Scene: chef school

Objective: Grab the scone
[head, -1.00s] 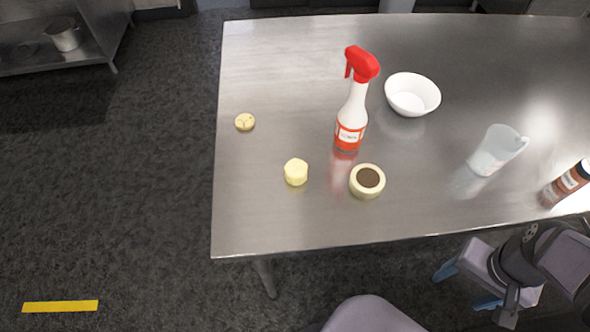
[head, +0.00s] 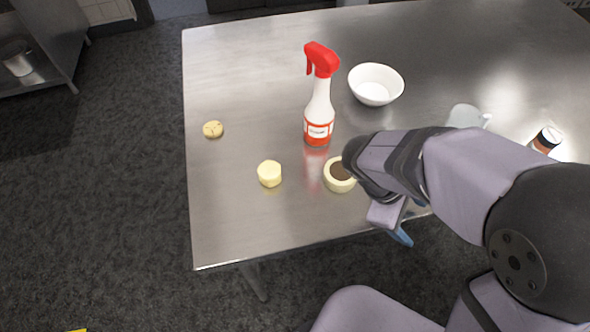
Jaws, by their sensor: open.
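A small round golden piece with a creased top (head: 213,129) lies near the table's left edge and looks most like the scone. A pale yellow, lumpy round piece (head: 269,174) lies to its lower right; I cannot be sure which of the two is the scone. My gripper (head: 402,222), with blue fingertips, is at the table's front edge, right of both pieces and apart from them. It is open and appears empty; my arm hides part of it.
A cream bowl with dark contents (head: 338,187) sits between the yellow piece and my arm. A red-and-white spray bottle (head: 319,105) stands behind it. A white bowl (head: 376,71), a clear jug (head: 465,116) and a dark-labelled bottle (head: 545,140) are farther right. The table's front left is clear.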

